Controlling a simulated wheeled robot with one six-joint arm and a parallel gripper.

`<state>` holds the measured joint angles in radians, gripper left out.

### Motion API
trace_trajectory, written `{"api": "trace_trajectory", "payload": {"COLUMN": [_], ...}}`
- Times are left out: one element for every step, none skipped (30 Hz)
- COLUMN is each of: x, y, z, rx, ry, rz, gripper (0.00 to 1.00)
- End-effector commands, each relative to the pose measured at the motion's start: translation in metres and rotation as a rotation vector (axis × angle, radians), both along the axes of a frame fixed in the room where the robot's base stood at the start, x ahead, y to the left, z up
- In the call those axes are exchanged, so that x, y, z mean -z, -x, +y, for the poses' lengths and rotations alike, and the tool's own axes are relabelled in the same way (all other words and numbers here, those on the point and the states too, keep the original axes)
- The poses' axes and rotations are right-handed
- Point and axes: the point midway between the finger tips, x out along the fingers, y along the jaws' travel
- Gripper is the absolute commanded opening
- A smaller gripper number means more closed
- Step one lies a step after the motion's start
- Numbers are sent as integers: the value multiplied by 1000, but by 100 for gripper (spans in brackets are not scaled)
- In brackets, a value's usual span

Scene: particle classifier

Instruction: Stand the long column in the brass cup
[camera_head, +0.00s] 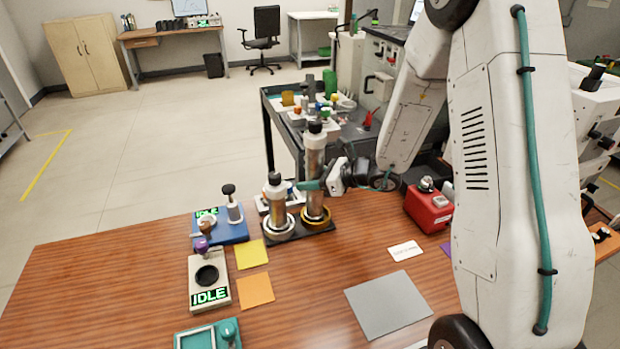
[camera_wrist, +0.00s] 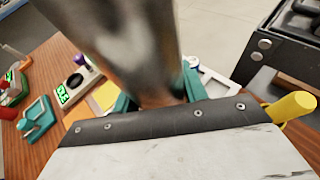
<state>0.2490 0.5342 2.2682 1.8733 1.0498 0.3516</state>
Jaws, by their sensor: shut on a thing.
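The long column (camera_head: 315,160), a metal cylinder with a black knob on top, stands upright at the brass cup (camera_head: 318,224). Its lower end appears to be within the cup's rim; whether it rests on the bottom is hidden. My gripper (camera_head: 313,185), with teal fingers, comes in from the right and is shut around the column's middle. In the wrist view, my gripper (camera_wrist: 157,98) has a teal finger on each side of the column (camera_wrist: 135,45), which fills the upper middle. The brass cup is not visible there.
A shorter column (camera_head: 277,200) stands just left in a silvery cup (camera_head: 277,228) on the same dark base (camera_head: 303,235). A blue device (camera_head: 222,230) and a beige IDLE device (camera_head: 208,283) lie further left. A red box (camera_head: 428,208) is right. The front table has free room.

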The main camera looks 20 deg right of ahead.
Motion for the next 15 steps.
{"api": "trace_trajectory", "payload": {"x": [1,1,1,1,1,1,1,1,1,1,1,0,-2,-3,-4], "y": [0,0,0,0,0,0,0,0,0,0,0,0,0,0,3], "z": [0,0,0,0,0,0,0,0,0,0,0,0,0,-1,-4], "rx": [0,0,0,0,0,0,0,0,0,0,0,0,0,1,2], "ry": [0,0,0,0,0,0,0,0,0,0,0,0,1,1,1], "rz": [0,0,0,0,0,0,0,0,0,0,0,0,-1,-1,-1], "gripper": [46,54,65,65,65,65,65,65,65,65,65,65,65,65,65]}}
